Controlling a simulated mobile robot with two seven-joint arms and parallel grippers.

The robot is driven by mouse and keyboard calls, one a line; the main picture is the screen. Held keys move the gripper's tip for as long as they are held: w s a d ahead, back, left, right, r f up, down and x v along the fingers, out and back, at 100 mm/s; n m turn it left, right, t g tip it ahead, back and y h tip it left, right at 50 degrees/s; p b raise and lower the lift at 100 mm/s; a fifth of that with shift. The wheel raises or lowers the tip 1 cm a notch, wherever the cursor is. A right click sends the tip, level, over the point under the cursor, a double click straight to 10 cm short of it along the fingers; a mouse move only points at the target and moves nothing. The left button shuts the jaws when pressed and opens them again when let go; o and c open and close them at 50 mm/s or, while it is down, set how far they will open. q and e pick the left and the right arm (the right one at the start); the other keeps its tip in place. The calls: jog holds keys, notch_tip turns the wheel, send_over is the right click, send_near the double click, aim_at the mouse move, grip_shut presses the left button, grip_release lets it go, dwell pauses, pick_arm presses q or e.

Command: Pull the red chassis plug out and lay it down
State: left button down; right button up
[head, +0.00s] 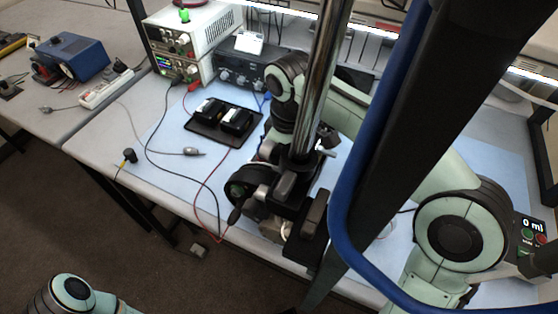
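A red plug (192,87) shows small at the foot of the bench power supply (180,55), close to its front; I cannot tell whether it is seated in a socket. A thin red lead (196,205) runs near the table's front edge. My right arm reaches over the table, with its gripper (300,225) low near the front edge. My own metal column and arm links partly cover it, so its fingers and anything between them are unclear. Only a part of my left arm shows at the bottom left; its gripper is out of the picture.
A black tray (191,125) with two black devices lies on the blue mat (150,160). A black instrument (240,70) stands behind it. A black lead and a grey probe (193,151) cross the mat. A yellow-and-black plug (130,155) lies at the left edge. The mat's left part is mostly free.

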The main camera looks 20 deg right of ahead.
pick_arm(q)
jog(key=shift+w+r+p, duration=0.2)
jog(key=shift+r+p, duration=0.15)
jog(key=shift+r, duration=0.1)
dwell(0.8)
pick_arm(e)
grip_shut()
